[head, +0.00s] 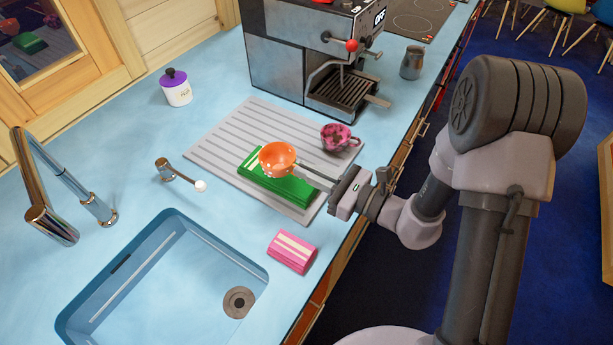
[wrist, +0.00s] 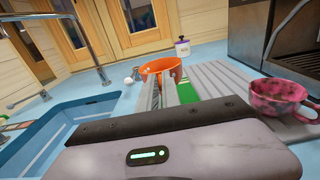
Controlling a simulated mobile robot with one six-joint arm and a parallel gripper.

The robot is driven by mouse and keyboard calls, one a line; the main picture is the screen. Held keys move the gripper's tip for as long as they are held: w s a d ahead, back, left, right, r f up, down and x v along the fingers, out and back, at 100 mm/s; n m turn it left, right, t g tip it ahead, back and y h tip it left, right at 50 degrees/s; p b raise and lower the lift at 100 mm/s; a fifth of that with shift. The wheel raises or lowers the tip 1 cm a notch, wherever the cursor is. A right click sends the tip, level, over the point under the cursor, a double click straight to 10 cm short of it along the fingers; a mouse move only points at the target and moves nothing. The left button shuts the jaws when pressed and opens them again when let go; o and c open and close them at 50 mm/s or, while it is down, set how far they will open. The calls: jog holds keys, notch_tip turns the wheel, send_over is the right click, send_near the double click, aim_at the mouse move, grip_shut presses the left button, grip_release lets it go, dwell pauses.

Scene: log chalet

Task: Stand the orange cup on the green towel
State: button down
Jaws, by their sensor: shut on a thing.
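The orange cup (head: 277,158) is in my gripper (head: 298,170), which is shut on its near side. The cup is at the green towel (head: 284,187), over its far left part, and looks roughly upright. I cannot tell whether its base touches the towel. The towel lies folded on the grey ribbed drying mat (head: 215,152). In the wrist view the cup (wrist: 161,68) shows beyond the fingers (wrist: 165,92), and part of the towel (wrist: 187,92) shows to their right.
A pink patterned cup (head: 338,137) stands on the mat, right of the towel. A pink folded cloth (head: 292,251) lies near the counter edge. The sink (head: 160,285) is at front left. A coffee machine (head: 310,60), a metal jug (head: 412,62) and a white jar (head: 176,90) stand behind.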

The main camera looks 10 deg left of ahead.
aim_at(284, 166)
jog(key=w, duration=0.1)
jog(key=w+a, duration=0.1)
jog(key=shift+w+f, duration=0.1)
jog(key=shift+w, duration=0.3)
notch_tip(284, 166, down, 4)
jog(key=shift+w+r+b, duration=0.1)
jog(key=shift+w+b, duration=0.05)
jog(key=shift+b, duration=0.95)
jog(key=shift+r, duration=0.15)
jog(key=c, duration=1.6)
grip_release()
jog(key=shift+o, duration=0.2)
